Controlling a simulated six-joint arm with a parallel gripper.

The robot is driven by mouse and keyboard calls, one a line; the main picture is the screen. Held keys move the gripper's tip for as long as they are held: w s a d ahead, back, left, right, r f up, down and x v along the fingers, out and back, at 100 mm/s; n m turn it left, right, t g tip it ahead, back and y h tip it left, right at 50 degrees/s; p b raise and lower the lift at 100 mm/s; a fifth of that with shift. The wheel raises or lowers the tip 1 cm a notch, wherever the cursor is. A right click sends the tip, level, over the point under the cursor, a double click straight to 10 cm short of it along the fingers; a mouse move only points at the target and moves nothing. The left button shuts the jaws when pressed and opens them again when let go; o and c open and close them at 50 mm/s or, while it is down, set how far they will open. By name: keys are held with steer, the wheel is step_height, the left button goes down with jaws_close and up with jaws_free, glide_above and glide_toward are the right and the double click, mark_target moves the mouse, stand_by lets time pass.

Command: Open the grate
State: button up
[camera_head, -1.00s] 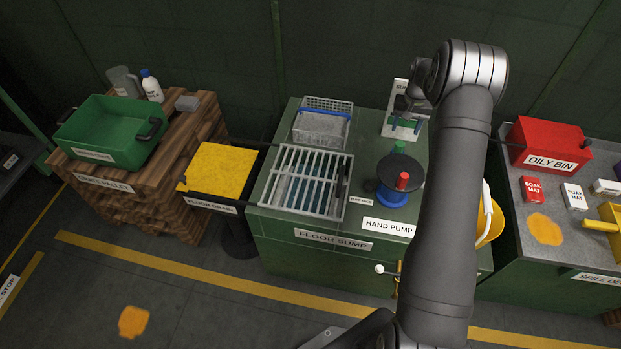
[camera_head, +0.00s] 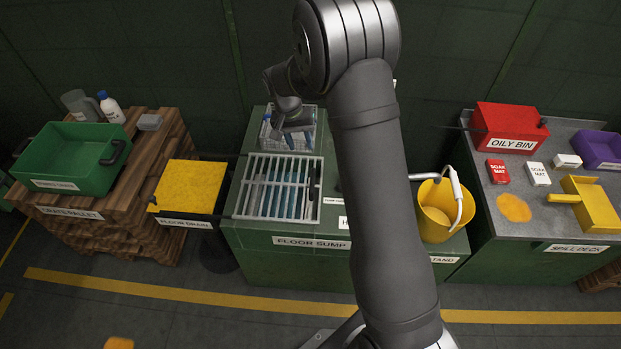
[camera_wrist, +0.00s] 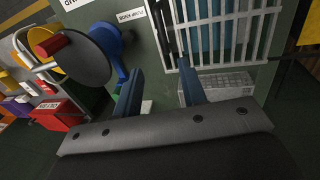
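The grate (camera_head: 280,158) is a pale barred panel lying flat over the opening in the green floor sump cabinet (camera_head: 290,265). Blue shapes show beneath its bars. A dark bar (camera_head: 313,205) runs along its right side. The grate also shows at the top of the wrist view (camera_wrist: 238,32). My gripper (camera_wrist: 158,88) is open and empty there, its two fingers apart near the grate's edge; I cannot tell any contact. In the head view my gripper (camera_head: 292,122) is partly visible in front of the wire basket behind the grate.
The wire basket (camera_wrist: 215,80) stands close behind the grate. A dark disc with a red knob (camera_wrist: 80,55) and its blue base (camera_wrist: 125,78) stand beside it. A yellow bucket (camera_head: 438,205) is right of my arm. A yellow-topped drain (camera_head: 192,187) is left of the sump.

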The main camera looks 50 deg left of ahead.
mark_target(312, 182)
steer(key=f, duration=0.5)
steer(key=w+d+f, duration=0.1)
steer(key=f, duration=0.5)
steer(key=w+d+f, duration=0.1)
steer(key=f, duration=0.5)
steer(key=shift+d, duration=0.2)
steer(key=shift+c, duration=0.5)
jaws_close()
